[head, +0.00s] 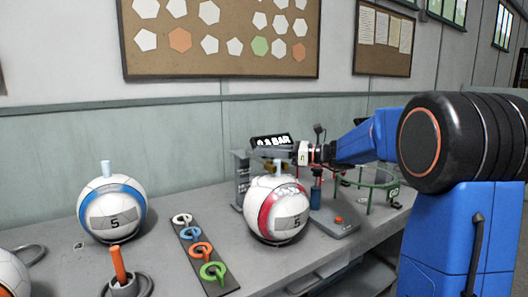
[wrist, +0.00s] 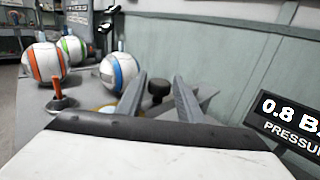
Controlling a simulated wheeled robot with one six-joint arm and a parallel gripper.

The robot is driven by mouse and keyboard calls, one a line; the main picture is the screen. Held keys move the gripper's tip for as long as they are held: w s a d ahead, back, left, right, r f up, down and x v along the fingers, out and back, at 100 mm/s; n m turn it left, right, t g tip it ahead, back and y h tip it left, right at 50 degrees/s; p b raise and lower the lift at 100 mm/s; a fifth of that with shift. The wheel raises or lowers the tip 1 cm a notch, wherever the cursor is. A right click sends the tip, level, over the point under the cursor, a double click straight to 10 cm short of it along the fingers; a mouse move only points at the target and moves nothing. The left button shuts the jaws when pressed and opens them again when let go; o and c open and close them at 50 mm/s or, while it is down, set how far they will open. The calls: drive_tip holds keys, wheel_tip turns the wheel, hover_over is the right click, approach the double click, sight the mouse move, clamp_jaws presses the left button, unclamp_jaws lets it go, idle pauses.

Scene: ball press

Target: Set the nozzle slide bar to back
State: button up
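My gripper (wrist: 160,80) is open, its two fingers apart. A black round knob (wrist: 158,89) shows between the fingers and beyond them; I cannot tell whether they touch it. The knob may belong to the nozzle slide bar, but I cannot make the bar out clearly. In the head view my gripper (head: 266,154) is above the red-striped ball (head: 266,213) at the press, just below the pressure display (head: 271,141). The display reads about 0.8 bar, and it is at the right in the wrist view (wrist: 290,122). My gripper and wrist hide part of the press.
A blue-striped ball (head: 113,209) stands at the left. A rack of coloured rings (head: 204,252) and an orange lever (head: 118,265) are on the grey bench (head: 165,265). A red button (head: 339,219) and a green ring stand (head: 367,186) are at the right. The wall is close behind.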

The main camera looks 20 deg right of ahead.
sight(250, 151)
drive_tip(key=shift+a, duration=0.15)
drive_tip(key=shift+c, duration=0.4)
clamp_jaws()
drive_tip(key=w+a, duration=0.1)
drive_tip(key=w, duration=0.2)
drive_tip(key=w+a, duration=0.1)
drive_tip(key=w, duration=0.5)
drive_tip(key=shift+a, duration=0.4)
drive_tip(key=shift+w+a+r, duration=0.1)
drive_tip(key=shift+w, duration=0.4)
unclamp_jaws()
drive_tip(key=shift+o, duration=0.4)
drive_tip(key=shift+w, duration=0.1)
